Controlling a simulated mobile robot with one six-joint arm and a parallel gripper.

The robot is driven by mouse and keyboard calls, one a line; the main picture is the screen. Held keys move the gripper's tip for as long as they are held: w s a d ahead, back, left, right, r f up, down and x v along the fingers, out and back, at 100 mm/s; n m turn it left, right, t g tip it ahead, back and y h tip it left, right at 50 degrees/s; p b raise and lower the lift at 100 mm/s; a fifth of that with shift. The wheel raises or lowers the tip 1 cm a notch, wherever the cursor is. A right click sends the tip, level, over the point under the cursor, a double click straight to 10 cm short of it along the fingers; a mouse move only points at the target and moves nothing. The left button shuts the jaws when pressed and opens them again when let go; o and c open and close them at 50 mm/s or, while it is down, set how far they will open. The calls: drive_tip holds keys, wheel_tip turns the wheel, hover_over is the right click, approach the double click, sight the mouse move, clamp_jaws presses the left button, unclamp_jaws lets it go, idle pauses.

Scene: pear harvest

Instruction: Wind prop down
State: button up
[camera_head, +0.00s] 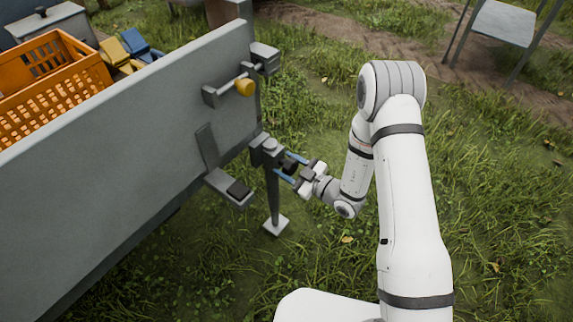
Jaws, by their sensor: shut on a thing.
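The prop (273,197) is a grey post at the near corner of the grey trailer wall (110,140). It stands upright with a square foot plate (276,225) at its lower end. Whether the plate touches the ground under the grass I cannot tell. A grey housing (267,151) sits at the top of the prop. A dark crank knob (291,167) sticks out beside it. My gripper (284,168), with blue fingers, reaches in from the right and is shut on this knob. The fingers stand on either side of it. The rest of the crank is partly hidden.
An orange crate (45,75) stands behind the wall. Open grass lies right of the prop; a grey stand (503,22) is farther off.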

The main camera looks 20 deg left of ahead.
drive_tip(key=shift+w+d+r, duration=0.1)
drive_tip(key=shift+d+r, duration=0.05)
drive_tip(key=shift+d, duration=0.2)
